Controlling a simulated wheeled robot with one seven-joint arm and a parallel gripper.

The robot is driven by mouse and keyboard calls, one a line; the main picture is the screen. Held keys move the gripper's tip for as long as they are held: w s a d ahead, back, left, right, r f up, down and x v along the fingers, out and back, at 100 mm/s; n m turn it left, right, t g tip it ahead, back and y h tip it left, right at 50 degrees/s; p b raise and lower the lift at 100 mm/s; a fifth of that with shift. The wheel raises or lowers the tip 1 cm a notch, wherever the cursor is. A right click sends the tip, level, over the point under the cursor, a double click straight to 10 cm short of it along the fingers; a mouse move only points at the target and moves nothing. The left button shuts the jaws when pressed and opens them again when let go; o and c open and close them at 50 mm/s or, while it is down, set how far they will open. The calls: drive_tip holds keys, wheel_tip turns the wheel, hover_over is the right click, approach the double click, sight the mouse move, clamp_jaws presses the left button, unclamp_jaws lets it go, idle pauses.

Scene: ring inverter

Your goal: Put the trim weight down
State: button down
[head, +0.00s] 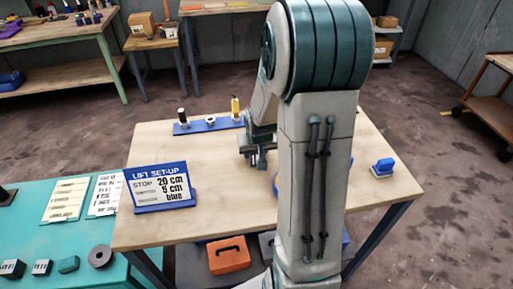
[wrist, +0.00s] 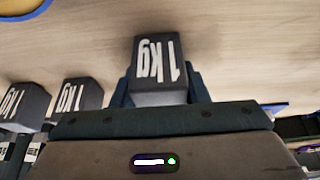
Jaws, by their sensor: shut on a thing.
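My gripper (wrist: 160,90) is shut on a dark grey block marked "1kg" (wrist: 158,68), the trim weight, which sits between its fingers in the wrist view. In the head view my gripper (head: 256,158) is low over the middle of the wooden table (head: 215,225), left of my arm. The weight is too small there to make out clearly. I cannot tell whether it touches the tabletop. Two similar dark blocks (wrist: 76,97) (wrist: 24,106) show at the left of the wrist view.
A "LIFT SET-UP" sign (head: 160,187) stands at the table's left. A blue rack (head: 209,124) with upright pieces lies at the back edge. My arm hides the middle right. A teal bench (head: 65,240) adjoins at left.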

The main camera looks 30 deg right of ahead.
drive_tip(key=shift+w, duration=0.1)
drive_tip(key=shift+f, duration=0.15)
drive_tip(key=c, duration=0.8)
unclamp_jaws()
